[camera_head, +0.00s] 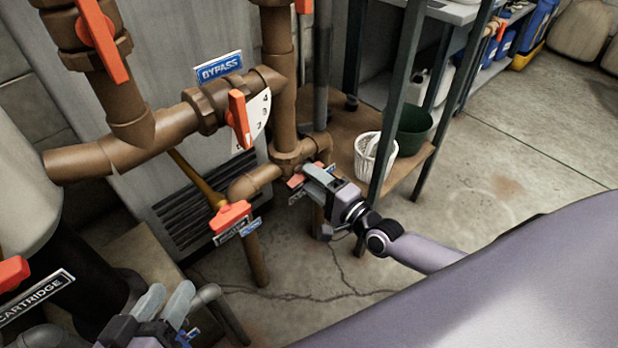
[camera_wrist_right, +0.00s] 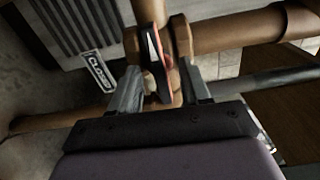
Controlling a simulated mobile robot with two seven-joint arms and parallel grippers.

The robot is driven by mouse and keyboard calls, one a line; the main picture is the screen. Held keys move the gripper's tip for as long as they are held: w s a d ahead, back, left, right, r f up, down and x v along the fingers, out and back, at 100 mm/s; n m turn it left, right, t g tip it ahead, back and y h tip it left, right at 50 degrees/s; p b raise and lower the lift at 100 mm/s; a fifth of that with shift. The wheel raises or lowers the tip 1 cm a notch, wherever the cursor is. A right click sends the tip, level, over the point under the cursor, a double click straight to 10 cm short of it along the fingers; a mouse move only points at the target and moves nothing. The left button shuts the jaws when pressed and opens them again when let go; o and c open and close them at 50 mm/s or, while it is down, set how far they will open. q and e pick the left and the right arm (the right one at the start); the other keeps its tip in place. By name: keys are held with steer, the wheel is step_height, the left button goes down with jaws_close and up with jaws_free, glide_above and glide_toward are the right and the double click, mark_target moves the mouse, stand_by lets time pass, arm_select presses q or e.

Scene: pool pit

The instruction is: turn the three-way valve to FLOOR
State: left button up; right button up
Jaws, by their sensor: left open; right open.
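The three-way valve sits on the brown pipe tee (camera_head: 300,152) in the middle of the head view. Its red handle (camera_head: 295,181) is mostly hidden by my right gripper (camera_head: 309,180). In the right wrist view the handle (camera_wrist_right: 156,65) is red-edged, with a white pointer directed upward in the picture. My right gripper's open fingers (camera_wrist_right: 160,92) stand on either side of the handle's lower part; contact cannot be told. A label reading "CLOS…" (camera_wrist_right: 98,71) is left of the handle. My left gripper (camera_head: 165,300) is open and empty at the lower left.
Other red-handled valves are the BYPASS valve (camera_head: 239,118), one at upper left (camera_head: 101,38) and one lower down (camera_head: 230,216). A CARTRIDGE sign (camera_head: 36,297) is at lower left.

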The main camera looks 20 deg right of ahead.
steer(key=p+v, duration=0.2)
steer(key=v, duration=0.4)
steer(key=shift+s, duration=0.3)
steer(key=shift+d, duration=0.15)
